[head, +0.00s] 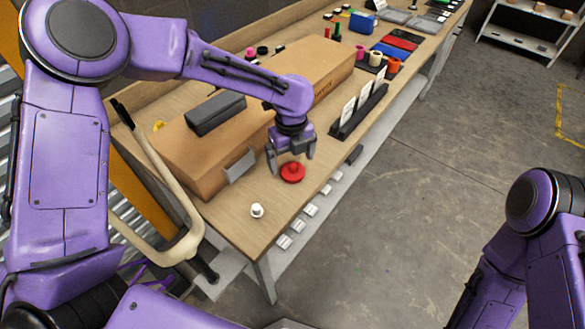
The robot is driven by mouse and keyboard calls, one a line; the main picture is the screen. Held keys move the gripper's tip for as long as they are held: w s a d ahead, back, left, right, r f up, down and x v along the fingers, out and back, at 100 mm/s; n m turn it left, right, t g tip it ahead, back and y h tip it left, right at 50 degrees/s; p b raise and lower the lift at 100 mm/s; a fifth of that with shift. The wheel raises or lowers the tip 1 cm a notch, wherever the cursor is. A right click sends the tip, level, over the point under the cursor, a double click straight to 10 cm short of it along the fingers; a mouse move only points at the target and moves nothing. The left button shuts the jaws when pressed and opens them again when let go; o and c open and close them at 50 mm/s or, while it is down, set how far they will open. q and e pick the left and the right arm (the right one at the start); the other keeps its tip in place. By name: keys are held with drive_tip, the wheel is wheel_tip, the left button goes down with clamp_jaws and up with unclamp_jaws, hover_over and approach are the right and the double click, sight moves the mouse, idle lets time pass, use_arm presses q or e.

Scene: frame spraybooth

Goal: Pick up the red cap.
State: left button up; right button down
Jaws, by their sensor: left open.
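The red cap (292,173) is a round red disc with a raised middle, lying on the wooden bench (240,222) near its front edge. My left gripper (290,165) points down at the cap from above, with its fingers apart. One finger is to the left of the cap and the other is behind it to the right. I cannot tell whether either finger touches the cap. The raised middle of the cap shows between the fingers. Of my right arm only purple links show at the lower right; its gripper is out of the picture.
A long cardboard box (180,150) with a dark grey case (215,113) on it stands behind the gripper. A small white knob (257,210) is at the lower left. A black rack with white cards (358,112) is at the right. Concrete floor lies beyond the edge.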

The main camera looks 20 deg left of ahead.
sight(292, 165)
use_arm(q)
drive_tip(key=f, duration=0.1)
drive_tip(key=w+f, duration=0.1)
drive_tip(key=f, duration=0.2)
drive_tip(key=shift+w+f+p, duration=0.25)
drive_tip(key=shift+f+p, duration=0.1)
drive_tip(key=shift+s+a+r, duration=0.1)
drive_tip(key=shift+s, duration=0.3)
drive_tip(key=c, duration=1.1)
